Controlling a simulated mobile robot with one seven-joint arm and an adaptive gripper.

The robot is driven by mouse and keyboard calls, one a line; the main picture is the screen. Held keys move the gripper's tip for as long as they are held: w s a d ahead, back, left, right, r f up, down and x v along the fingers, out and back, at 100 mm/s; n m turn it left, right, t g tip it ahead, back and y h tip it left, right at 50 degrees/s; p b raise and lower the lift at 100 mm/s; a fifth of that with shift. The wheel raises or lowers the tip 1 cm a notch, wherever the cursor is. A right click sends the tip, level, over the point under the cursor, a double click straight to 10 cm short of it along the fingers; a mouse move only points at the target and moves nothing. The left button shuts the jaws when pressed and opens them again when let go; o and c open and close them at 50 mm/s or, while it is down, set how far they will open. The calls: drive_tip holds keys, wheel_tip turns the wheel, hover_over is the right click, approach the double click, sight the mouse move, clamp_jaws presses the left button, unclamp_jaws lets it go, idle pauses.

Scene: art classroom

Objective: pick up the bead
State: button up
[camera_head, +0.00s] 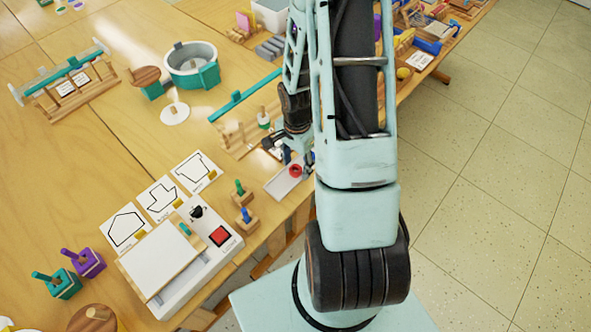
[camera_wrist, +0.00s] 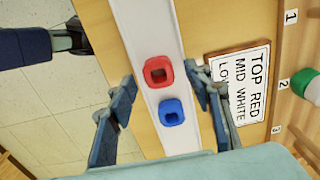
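A red bead (camera_wrist: 158,71) with a square hole lies on a long white tray (camera_wrist: 150,30) in the wrist view. A blue bead (camera_wrist: 171,112) lies beside it on the same tray, nearer my gripper's palm. My gripper (camera_wrist: 160,74) is open and empty, with one finger on each side of the tray. The red bead appears between the fingertips, and I cannot tell the height gap. In the head view the red bead (camera_head: 295,171) shows on the white tray (camera_head: 281,185) at the table's edge, beside my arm. My fingers are partly hidden there.
A card with printed words (camera_wrist: 240,80) lies right of the tray, beside a wooden rack with numbers and a green-and-white piece (camera_wrist: 306,84). In the head view, small wooden stands with pegs (camera_head: 242,200) and a white device with a red button (camera_head: 218,236) are close by.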

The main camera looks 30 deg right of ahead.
drive_tip(key=c, duration=0.8)
drive_tip(key=shift+r, duration=0.1)
